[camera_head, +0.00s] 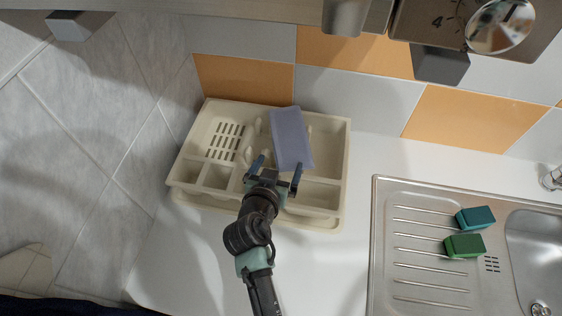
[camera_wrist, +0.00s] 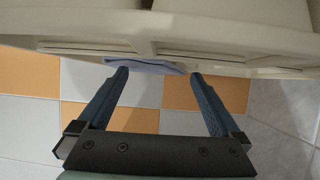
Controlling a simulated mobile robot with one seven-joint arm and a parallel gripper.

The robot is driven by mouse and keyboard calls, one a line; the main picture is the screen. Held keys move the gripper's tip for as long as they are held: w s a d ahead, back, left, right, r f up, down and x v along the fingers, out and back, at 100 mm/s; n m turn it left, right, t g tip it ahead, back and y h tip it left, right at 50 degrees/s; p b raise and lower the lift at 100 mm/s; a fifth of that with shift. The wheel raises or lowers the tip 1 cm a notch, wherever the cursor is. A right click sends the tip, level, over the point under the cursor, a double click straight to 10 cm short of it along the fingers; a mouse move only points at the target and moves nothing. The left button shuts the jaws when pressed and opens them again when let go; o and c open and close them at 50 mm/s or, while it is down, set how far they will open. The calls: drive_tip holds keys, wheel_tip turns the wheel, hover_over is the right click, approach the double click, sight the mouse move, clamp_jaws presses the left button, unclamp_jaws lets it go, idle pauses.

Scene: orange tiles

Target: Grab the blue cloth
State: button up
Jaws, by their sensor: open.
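The blue cloth (camera_head: 291,138) is a flat blue-grey rectangle lying over the back middle of a cream tray (camera_head: 335,160) on the counter. In the wrist view a sliver of the cloth (camera_wrist: 145,66) shows beyond the fingertips, against the tray's edge. My gripper (camera_head: 275,166) is open, its blue fingers spread at the cloth's near end. In the wrist view my gripper (camera_wrist: 158,72) has nothing clearly between its fingers. I cannot tell whether a finger touches the cloth.
A teal sponge (camera_head: 475,218) and a green sponge (camera_head: 464,246) rest on the steel sink's drainboard (camera_head: 410,270) at right. A tiled wall (camera_head: 340,90) stands behind the tray. White counter is clear between tray and sink.

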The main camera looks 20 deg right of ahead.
drive_tip(key=shift+b+x, duration=0.6)
drive_tip(key=shift+x, duration=0.3)
drive_tip(key=shift+c, duration=1.2)
clamp_jaws()
drive_tip(key=shift+r, duration=0.1)
wheel_tip(320, 180, up, 12)
drive_tip(key=p, duration=0.9)
wheel_tip(320, 180, up, 9)
drive_tip(key=p, duration=0.7)
